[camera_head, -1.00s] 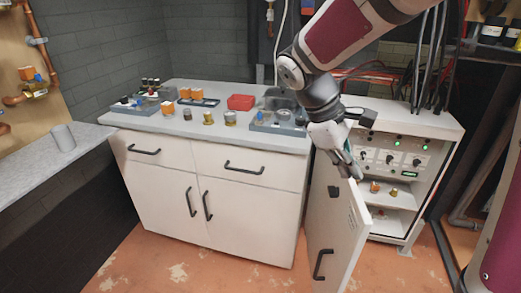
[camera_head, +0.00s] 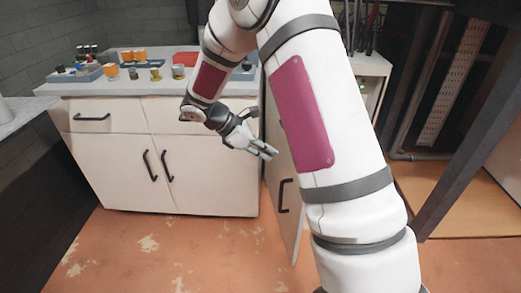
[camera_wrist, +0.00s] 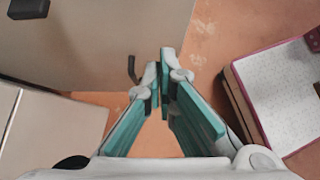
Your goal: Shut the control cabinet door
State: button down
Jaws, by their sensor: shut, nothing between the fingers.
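The control cabinet (camera_head: 372,68) stands at the right behind my arm, which hides most of it. Its white door (camera_head: 292,228) stands open, swung out into the room, with a black handle (camera_head: 284,196) on the face I see. In the wrist view the door (camera_wrist: 85,45) fills the upper left, with its handle (camera_wrist: 131,69) near the edge. My gripper (camera_head: 271,152) is in front of that face, above the handle in the head view. Its teal fingers (camera_wrist: 165,85) are closed together and empty. I cannot tell whether they touch the door.
A white counter cabinet (camera_head: 205,190) with drawers and black handles stands left of the door. Several small parts and trays (camera_head: 135,70) are on its top. Open orange floor (camera_head: 190,240) lies in front. A dark frame post (camera_head: 450,125) stands at the right.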

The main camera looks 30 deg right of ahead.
jog(key=s+d+f+b, duration=0.1)
jog(key=s+d+f, duration=0.1)
jog(key=d, duration=0.5)
jog(key=shift+s+f+b, duration=0.35)
jog(key=shift+f, duration=0.4)
jog(key=shift+d, duration=0.1)
